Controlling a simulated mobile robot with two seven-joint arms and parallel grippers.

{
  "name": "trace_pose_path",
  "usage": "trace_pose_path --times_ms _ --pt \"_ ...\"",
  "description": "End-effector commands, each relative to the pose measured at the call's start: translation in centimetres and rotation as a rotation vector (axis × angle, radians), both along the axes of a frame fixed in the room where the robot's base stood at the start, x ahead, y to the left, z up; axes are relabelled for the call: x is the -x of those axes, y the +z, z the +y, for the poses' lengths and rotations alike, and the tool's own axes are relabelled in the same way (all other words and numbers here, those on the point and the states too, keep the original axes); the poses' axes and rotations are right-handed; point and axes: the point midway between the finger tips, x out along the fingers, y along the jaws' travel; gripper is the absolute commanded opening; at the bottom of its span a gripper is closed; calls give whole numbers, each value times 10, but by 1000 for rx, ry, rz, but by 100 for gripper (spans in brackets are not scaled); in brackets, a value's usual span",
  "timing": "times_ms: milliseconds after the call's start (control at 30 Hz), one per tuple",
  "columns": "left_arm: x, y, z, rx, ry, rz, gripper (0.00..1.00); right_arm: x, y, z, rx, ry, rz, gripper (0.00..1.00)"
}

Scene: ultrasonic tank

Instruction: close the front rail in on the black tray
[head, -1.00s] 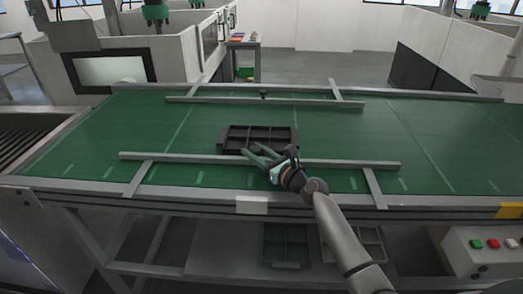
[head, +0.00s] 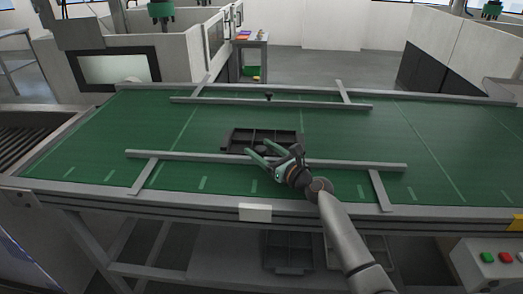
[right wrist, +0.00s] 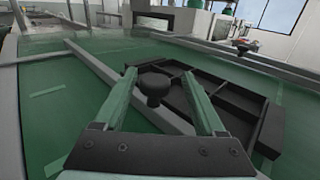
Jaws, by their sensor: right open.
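The black tray (head: 227,142), with several compartments, lies on the green belt just behind the front rail (head: 190,156). The front rail is a long grey bar across the belt. My right gripper (head: 257,147) is open at the front rail, in front of the tray. In the right wrist view its green fingers (right wrist: 159,76) stand on either side of a black knob (right wrist: 153,86) on the front rail (right wrist: 98,68). The knob looks ungripped. The tray (right wrist: 271,128) is to the right there, partly hidden by a finger. My left gripper is not in view.
The back rail (head: 220,101) crosses the belt behind the tray, with a small dark knob (head: 268,96). Grey cross bars (head: 381,190) lie at the front rail's ends. The belt (head: 440,140) is clear on both sides. A button box (head: 490,275) is at lower right.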

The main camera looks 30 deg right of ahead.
Motion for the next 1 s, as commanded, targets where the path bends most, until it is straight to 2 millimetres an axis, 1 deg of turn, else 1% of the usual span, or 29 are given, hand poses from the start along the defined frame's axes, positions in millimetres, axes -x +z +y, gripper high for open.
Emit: trace_pose_path --times_ms 233,367,467,700,800,900,1000 --pt "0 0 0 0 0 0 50 3 -1 1 -1 4 2 72" --pt "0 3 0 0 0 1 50 14 -2 -1 -1 5 4 72" --pt "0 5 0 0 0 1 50 30 -1 -5 1 4 4 72" --pt "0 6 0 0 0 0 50 77 -2 -16 2 3 4 72" --pt "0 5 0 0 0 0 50 94 -2 -21 0 2 3 72" --pt "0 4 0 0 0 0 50 107 -2 -24 1 2 3 72" --pt "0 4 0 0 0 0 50 116 -2 -26 -1 3 2 72"
